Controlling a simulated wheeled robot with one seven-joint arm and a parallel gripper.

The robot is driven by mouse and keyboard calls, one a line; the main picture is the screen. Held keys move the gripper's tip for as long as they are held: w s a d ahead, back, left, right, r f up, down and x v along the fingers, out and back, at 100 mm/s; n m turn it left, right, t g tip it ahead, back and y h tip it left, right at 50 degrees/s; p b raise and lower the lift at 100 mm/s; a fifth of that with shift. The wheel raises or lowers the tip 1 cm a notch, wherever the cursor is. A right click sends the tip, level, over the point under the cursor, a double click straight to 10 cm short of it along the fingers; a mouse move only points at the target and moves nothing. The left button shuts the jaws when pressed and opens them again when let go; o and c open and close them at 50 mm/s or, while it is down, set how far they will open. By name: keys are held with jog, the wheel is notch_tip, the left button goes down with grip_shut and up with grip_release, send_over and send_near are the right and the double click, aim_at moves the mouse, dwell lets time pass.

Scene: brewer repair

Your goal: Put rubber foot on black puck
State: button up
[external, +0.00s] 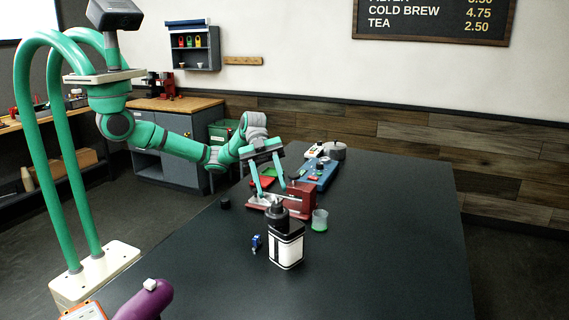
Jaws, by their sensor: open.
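A small dark round piece (224,202) lies on the table at its left edge. It could be the black puck, but it is too small to be sure. I cannot pick out the rubber foot. My gripper (274,193) has its two teal fingers apart and points down over the red and grey fixture (293,202) in the middle of the table. I see nothing held between the fingers. The fingers hide part of the fixture, and whether they touch it is unclear.
A black-and-white canister (286,248) stands in front of the fixture, with a small blue item (256,243) to its left. A clear cup with green (320,221) is at right. A blue tray (320,174) lies behind. The table's right side is clear.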

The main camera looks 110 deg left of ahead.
jog(key=v, duration=0.9)
